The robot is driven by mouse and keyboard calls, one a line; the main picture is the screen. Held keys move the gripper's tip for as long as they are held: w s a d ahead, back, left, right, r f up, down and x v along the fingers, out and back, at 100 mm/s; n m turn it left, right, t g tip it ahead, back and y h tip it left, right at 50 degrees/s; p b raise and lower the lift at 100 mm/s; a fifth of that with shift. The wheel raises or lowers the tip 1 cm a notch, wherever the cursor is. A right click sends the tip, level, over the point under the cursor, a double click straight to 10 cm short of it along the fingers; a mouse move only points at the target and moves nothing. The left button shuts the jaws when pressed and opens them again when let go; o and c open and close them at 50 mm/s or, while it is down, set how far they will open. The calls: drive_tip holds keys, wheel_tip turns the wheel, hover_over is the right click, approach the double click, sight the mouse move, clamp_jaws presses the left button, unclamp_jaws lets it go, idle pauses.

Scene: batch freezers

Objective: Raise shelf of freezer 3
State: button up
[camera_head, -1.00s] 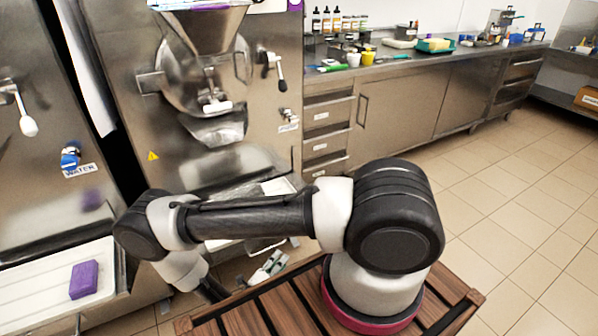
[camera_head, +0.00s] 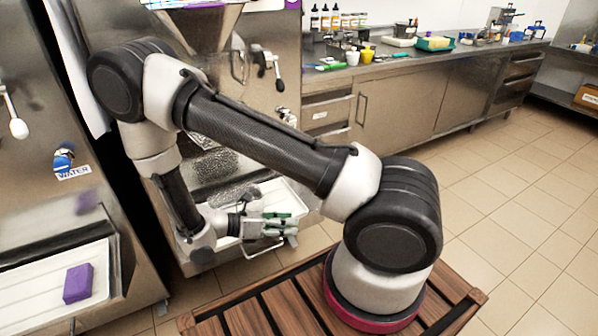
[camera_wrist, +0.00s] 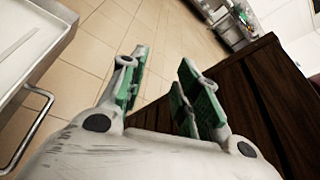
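A steel freezer (camera_head: 285,150) stands behind my arm; no number shows on it. Its shelf carries a white tray (camera_head: 298,198) low at the front, partly hidden by my arm. A thin metal handle bar (camera_head: 262,247) hangs below the shelf's front edge. My gripper (camera_head: 288,228) is in front of the shelf, its green-padded fingers pointing right. In the wrist view, my gripper (camera_wrist: 160,85) has its fingers apart with nothing between them. The tray (camera_wrist: 32,35) and the handle bar (camera_wrist: 38,135) lie to the left of the fingers there, clear of them.
A second machine with a WATER label (camera_head: 74,172) stands at left, a purple sponge (camera_head: 78,283) on its white tray. My slatted wooden base top (camera_head: 270,318) lies just in front. A steel counter (camera_head: 400,80) runs along the back. Tiled floor (camera_head: 510,210) is free at right.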

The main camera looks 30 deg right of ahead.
wheel_tip(320, 180, up, 19)
drive_tip(key=s+d+m+g+y, duration=0.1)
drive_tip(key=s+d+m+y, duration=0.1)
drive_tip(key=m+y, duration=0.7)
drive_tip(key=shift+s+d+f+m+g, duration=0.2)
drive_tip(key=shift+d+m+g, duration=0.15)
drive_tip(key=shift+m, duration=1.65)
